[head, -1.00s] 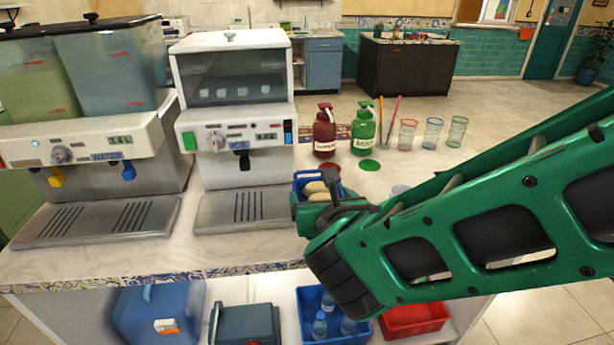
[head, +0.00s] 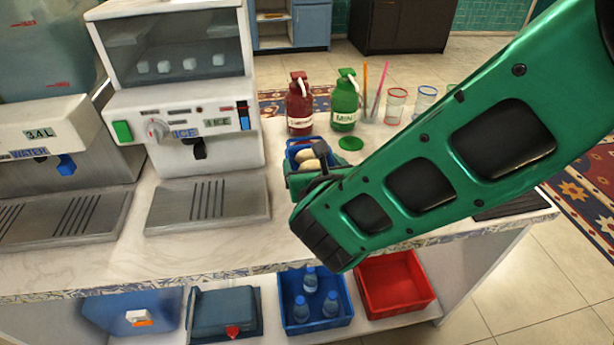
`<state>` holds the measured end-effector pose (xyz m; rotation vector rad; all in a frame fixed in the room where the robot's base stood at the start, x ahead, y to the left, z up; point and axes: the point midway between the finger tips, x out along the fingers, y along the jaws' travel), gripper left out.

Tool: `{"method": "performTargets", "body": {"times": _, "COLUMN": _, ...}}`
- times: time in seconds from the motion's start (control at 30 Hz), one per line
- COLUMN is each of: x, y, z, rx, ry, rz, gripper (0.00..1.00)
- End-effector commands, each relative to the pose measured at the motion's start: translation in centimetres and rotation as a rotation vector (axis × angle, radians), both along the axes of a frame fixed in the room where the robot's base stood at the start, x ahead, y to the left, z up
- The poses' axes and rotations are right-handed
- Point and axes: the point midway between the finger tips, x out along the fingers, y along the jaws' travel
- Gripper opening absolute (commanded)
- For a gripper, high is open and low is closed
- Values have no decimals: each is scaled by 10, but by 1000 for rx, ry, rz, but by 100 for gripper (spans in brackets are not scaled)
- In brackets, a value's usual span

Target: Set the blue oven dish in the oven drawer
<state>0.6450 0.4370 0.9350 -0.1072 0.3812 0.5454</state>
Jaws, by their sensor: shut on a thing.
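The blue oven dish (head: 293,152) shows just beyond the end of my green arm, above the counter, with pale rounded pieces in it. My gripper (head: 309,172) is at the dish's near side and shut on it. The arm's wrist hides much of the gripper and the near part of the dish. I cannot tell how far the dish is above the counter. No oven drawer can be made out in this view.
An ice machine (head: 180,130) and a water dispenser (head: 60,150) stand left on the counter (head: 215,252). Red (head: 299,105) and green (head: 344,105) bottles and several glasses stand behind the dish. Below are a blue crate (head: 316,322) and a red crate (head: 395,285).

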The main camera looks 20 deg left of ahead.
Motion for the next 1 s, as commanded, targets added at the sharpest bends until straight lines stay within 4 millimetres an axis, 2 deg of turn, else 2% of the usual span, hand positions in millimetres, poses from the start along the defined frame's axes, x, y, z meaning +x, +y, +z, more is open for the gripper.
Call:
{"method": "performTargets", "body": {"times": 0.17, "x": 2, "y": -2, "z": -11, "rx": 0, "ry": -1, "rz": -4, "gripper": 49}}
{"method": "performTargets", "body": {"times": 0.5, "x": 2, "y": -3, "z": -48, "rx": 0, "ry": -1, "rz": -5, "gripper": 49}}
{"method": "performTargets", "body": {"times": 0.93, "x": 2, "y": -3, "z": -52, "rx": 1, "ry": -2, "rz": -4, "gripper": 49}}
{"method": "performTargets", "body": {"times": 0.97, "x": 2, "y": -3, "z": -52, "rx": 1, "ry": -1, "rz": -4, "gripper": 89}}
{"method": "performTargets", "body": {"times": 1.0, "x": 2, "y": -3, "z": -52, "rx": 1, "ry": -1, "rz": -4, "gripper": 98}}
